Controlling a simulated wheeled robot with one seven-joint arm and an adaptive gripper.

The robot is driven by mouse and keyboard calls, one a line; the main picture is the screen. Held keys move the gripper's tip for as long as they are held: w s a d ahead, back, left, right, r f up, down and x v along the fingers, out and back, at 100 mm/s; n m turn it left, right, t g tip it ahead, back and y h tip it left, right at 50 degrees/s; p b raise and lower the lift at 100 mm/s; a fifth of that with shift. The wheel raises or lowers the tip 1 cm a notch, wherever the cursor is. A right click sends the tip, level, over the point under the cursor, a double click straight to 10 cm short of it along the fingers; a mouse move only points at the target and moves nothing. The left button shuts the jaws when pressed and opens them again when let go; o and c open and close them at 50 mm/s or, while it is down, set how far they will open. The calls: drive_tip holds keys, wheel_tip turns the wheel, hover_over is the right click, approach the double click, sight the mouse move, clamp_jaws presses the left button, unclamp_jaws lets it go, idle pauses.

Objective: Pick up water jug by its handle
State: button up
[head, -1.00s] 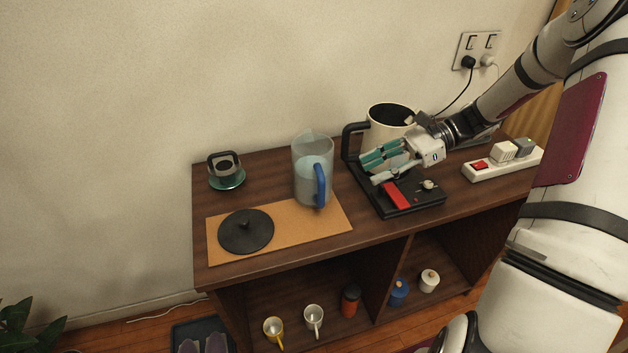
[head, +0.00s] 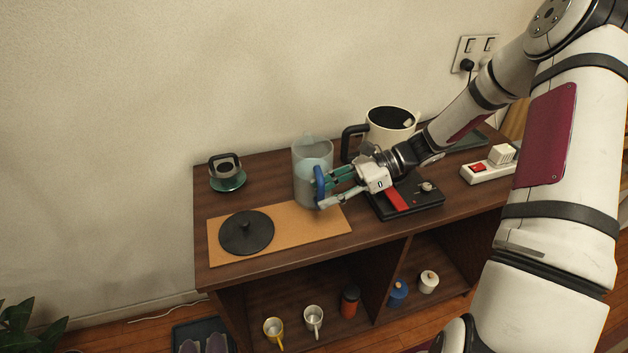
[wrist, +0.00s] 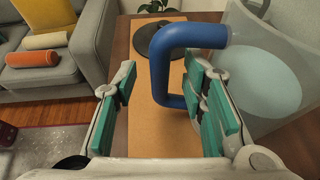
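The water jug (head: 308,161) is clear with water in it and stands upright on the cabinet top at the back edge of the cork mat. Its blue handle (head: 320,186) faces my gripper. My gripper (head: 327,188) is at the handle, its teal-padded fingers spread. In the wrist view the blue handle (wrist: 188,38) reaches from the jug (wrist: 262,75) on the right into the space between the fingers, close to the right finger pads. The left finger is clearly apart from the handle. My gripper (wrist: 160,105) is open and holds nothing.
A cork mat (head: 290,230) with a black lid (head: 246,232) lies left and in front of the jug. A cup (head: 226,168) on a green saucer is at the far left.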

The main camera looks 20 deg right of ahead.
drive_tip(key=shift+x, duration=0.85)
drive_tip(key=shift+c, duration=0.3)
clamp_jaws()
drive_tip(key=shift+r, duration=0.15)
